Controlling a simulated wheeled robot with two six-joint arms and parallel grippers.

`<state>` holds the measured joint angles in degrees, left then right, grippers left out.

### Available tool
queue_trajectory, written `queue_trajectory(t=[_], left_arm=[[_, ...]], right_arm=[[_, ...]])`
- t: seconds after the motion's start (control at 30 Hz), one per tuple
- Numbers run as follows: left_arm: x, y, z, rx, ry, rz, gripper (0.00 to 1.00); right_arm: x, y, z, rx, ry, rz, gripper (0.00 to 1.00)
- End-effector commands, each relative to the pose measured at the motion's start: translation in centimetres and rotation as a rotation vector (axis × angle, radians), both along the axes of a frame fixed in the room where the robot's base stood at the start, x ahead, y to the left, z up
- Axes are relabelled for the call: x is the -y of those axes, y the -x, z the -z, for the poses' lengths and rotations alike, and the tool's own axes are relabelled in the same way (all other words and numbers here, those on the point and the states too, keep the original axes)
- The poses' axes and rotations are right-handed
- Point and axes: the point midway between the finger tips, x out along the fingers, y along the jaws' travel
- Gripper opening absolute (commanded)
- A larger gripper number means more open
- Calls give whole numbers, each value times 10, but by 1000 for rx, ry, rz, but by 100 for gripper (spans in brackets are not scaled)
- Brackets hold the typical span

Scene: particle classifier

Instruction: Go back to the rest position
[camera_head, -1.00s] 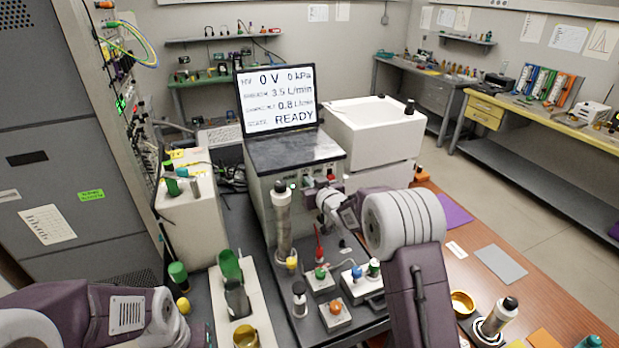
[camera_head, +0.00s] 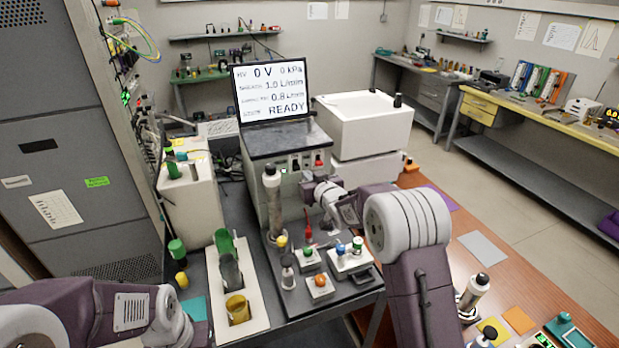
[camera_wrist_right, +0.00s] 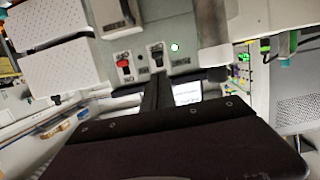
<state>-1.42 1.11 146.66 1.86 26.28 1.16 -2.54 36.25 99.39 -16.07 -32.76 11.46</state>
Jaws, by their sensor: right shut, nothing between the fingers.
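My right gripper (camera_head: 309,186) is in front of the machine (camera_head: 287,150), close to the front panel below its dark top. In the right wrist view, its dark fingers (camera_wrist_right: 157,90) are together and empty, pointing at the panel with a red switch (camera_wrist_right: 123,64) and a black switch (camera_wrist_right: 157,54). A gap to the panel is hard to judge. My left arm shows at the lower left, but its gripper is out of sight.
The screen (camera_head: 272,92) reads 0 V, 1.0 L/min and READY. A metal cylinder (camera_head: 273,205) stands left of my right gripper. A white box (camera_head: 365,122) is behind. The floor at right is clear.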

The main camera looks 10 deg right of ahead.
Motion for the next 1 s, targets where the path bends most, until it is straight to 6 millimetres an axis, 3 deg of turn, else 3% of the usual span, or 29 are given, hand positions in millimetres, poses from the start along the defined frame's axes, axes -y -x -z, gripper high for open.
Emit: queue_trajectory(t=[0.07, 0.17, 0.2, 0.27, 0.47, 0.6, 0.7, 0.83, 0.9, 1.0], left_arm=[[0, 0, 0, 0, 0, 0, 36], [0, 0, 0, 0, 0, 0, 36], [0, 0, 0, 0, 0, 0, 36], [0, 0, 0, 0, 0, 0, 36], [0, 0, 0, 0, 0, 0, 36], [0, 0, 0, 0, 0, 0, 36], [0, 0, 0, 0, 0, 0, 36], [0, 0, 0, 0, 0, 0, 36], [0, 0, 0, 0, 0, 0, 36], [0, 0, 0, 0, 0, 0, 36]], right_arm=[[1, 0, -8, 13, 0, 1, 0], [3, 4, -45, 67, -3, 5, 0], [5, 14, -61, 81, -8, 11, 0], [15, 40, -64, 28, -14, 42, 0], [47, 160, 21, -401, 16, 162, 0], [57, 263, 88, -741, 41, 202, 0], [57, 328, 122, -958, 56, 209, 0], [56, 383, 143, -1149, 72, 202, 0], [55, 397, 146, -1207, 80, 193, 0], [55, 403, 146, -1232, 91, 183, 0]])
